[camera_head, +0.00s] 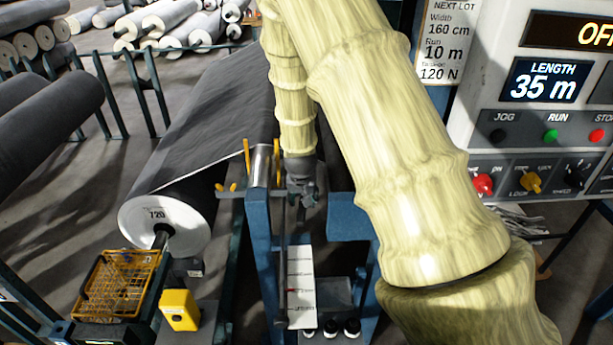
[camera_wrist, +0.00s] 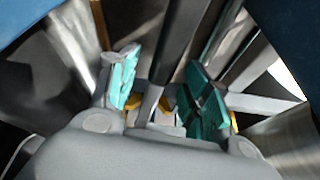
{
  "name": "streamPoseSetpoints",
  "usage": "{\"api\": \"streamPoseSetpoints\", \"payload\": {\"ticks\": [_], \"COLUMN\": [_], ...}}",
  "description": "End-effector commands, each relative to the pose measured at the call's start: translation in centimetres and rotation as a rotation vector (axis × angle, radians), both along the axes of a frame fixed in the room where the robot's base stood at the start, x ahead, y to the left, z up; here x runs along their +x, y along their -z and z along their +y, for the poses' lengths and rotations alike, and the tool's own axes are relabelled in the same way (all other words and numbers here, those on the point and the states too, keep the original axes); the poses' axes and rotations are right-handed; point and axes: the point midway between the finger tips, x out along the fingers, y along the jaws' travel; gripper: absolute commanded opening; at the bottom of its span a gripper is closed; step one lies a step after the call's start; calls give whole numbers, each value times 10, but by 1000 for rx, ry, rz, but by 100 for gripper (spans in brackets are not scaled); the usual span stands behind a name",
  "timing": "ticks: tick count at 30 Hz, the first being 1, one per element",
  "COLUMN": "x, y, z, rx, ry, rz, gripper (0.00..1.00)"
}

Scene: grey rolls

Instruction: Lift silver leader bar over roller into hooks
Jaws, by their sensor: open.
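My gripper (camera_head: 303,190) is beside the right of the silver roller (camera_head: 262,166) on the blue stand. In the wrist view my gripper (camera_wrist: 163,85) is open, its two teal-padded fingers apart. A dark bar (camera_wrist: 186,40) runs between the fingers; I see no finger closed on it. A thin dark rod (camera_head: 283,225) runs down by the stand below the gripper; I cannot tell whether it is the leader bar. Yellow hooks (camera_head: 246,156) rise beside the roller, with a lower yellow piece (camera_head: 226,187) to the left. My arm hides much of the far side.
A large dark fabric roll (camera_head: 165,215) with a white end lies left of the stand. A yellow basket (camera_head: 120,283) and yellow box (camera_head: 180,310) stand in front. A control panel (camera_head: 545,130) is at the right. A white ruled strip (camera_head: 301,285) lies inside the stand.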

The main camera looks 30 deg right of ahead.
Motion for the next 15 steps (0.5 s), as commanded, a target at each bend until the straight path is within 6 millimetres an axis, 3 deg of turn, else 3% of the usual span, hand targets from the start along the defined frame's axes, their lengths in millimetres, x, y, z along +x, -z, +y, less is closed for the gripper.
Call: {"api": "streamPoseSetpoints", "payload": {"ticks": [13, 15], "x": [3, 3], "y": [10, 10], "z": [-2, -2], "rx": [-1, -1], "ry": [0, 0], "rz": [-1, -1], "gripper": [48, 39]}}
